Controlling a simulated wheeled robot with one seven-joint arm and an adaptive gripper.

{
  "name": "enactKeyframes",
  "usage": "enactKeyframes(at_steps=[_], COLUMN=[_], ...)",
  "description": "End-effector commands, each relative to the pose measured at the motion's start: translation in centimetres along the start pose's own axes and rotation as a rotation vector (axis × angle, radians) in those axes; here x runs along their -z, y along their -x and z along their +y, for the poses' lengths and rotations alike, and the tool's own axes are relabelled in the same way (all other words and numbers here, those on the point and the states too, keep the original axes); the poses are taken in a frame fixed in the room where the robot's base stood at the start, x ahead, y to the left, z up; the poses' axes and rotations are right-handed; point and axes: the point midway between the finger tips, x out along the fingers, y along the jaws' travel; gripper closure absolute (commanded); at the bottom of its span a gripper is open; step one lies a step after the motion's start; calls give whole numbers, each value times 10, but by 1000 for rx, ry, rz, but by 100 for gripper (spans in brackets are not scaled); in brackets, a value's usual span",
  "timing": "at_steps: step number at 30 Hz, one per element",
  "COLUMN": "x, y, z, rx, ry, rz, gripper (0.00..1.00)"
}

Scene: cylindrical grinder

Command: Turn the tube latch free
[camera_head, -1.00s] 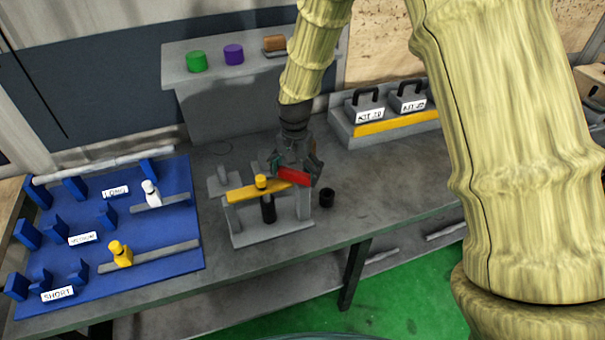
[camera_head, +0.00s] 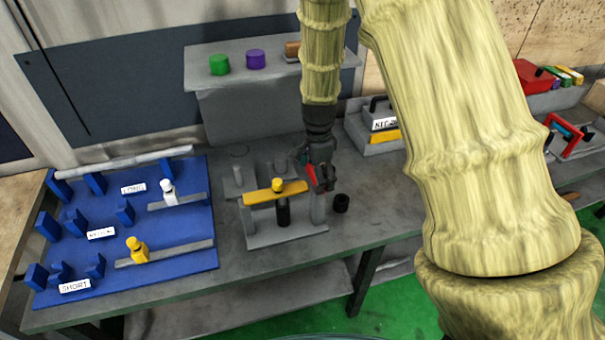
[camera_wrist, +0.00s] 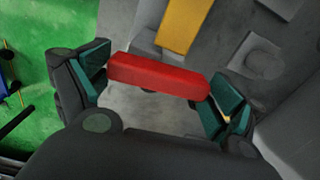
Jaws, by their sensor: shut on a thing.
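A fixture (camera_head: 287,236) on the bench carries a yellow bar (camera_head: 262,198) with a yellow knob (camera_head: 277,184) and a black cylinder (camera_head: 283,212) below. A red latch piece (camera_head: 311,174) sits at the bar's right end, partly hidden by my gripper (camera_head: 319,178). In the wrist view the red piece (camera_wrist: 158,76) spans between the teal finger pads of my gripper (camera_wrist: 160,88), which is shut on it end to end. The yellow bar (camera_wrist: 183,22) shows just beyond it. Whether the red piece touches the bar cannot be told.
A small black cup (camera_head: 341,203) stands right of the fixture. A blue board (camera_head: 140,215) with holders lies left. A grey shelf (camera_head: 300,65) with coloured cylinders stands behind, and a kit box (camera_head: 375,145) is at the back right. Open floor (camera_head: 300,318) lies in front.

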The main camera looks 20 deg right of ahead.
Motion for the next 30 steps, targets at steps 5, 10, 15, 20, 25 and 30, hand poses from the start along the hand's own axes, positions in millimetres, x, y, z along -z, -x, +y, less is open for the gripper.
enactKeyframes(at_steps=[5, 10, 15, 20, 25, 30], x=[7, 9, 9, 9, 10, 10], y=[-1, -1, -1, -1, 0, 0], z=[4, 5, 5, 5, 4, 4], rx=[-2, -2, -2, -2, -1, 0], ry=[-42, -52, -51, -51, -50, -50], rz=[-2, -2, -2, -2, -1, -1], gripper=[49, 49, 49, 0, 0, 0])
